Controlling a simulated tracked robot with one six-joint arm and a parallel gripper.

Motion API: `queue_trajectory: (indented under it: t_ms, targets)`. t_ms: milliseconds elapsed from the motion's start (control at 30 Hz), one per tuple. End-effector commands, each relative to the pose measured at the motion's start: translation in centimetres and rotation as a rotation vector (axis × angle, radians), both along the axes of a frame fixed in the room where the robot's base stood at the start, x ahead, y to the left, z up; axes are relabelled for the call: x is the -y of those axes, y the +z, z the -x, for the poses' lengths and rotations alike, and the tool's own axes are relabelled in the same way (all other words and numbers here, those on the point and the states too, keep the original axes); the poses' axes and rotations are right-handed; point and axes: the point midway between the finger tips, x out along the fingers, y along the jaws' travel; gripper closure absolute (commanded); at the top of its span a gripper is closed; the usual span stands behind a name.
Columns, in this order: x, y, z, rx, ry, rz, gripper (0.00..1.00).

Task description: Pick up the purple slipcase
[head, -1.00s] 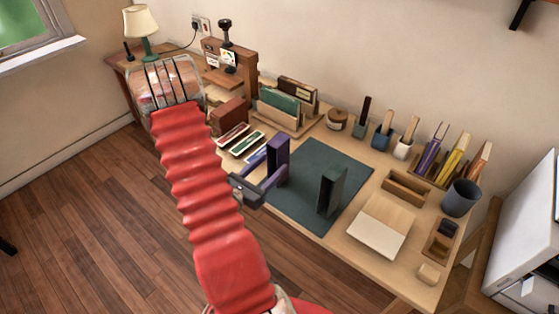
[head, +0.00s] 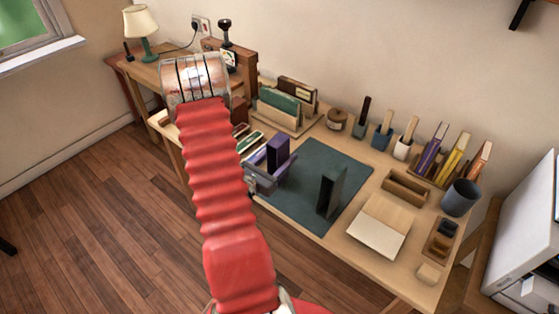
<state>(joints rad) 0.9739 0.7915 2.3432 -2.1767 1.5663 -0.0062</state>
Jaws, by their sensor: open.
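The purple slipcase (head: 277,150) stands upright near the left edge of the dark green mat on the desk. My gripper (head: 273,163) is open and low at its near left side. One finger reaches along the slipcase's near right side, and the other shows at its left. The slipcase appears to stand between the fingers, but I cannot tell whether either touches it. The gripper hides the slipcase's lower part.
A dark upright case (head: 331,190) stands on the mat (head: 305,208) to the right. A pale board (head: 379,226) and a wooden tray (head: 405,187) lie further right. Book holders (head: 283,105) and several brushes and blocks line the back. The mat's middle is clear.

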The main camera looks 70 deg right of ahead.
Motion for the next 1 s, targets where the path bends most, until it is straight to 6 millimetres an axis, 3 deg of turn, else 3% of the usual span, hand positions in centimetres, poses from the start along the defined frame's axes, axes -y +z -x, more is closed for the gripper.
queue_trajectory:
  t_ms: [300, 867, 1000]
  targets:
    - [3.3, -0.1, 1.2, 0.000, -0.003, 0.000, 0.45]
    - [3.4, -0.1, 1.2, 0.000, -0.001, 0.000, 0.45]
    - [3.4, -0.1, 1.2, 0.000, -0.001, 0.000, 0.54]
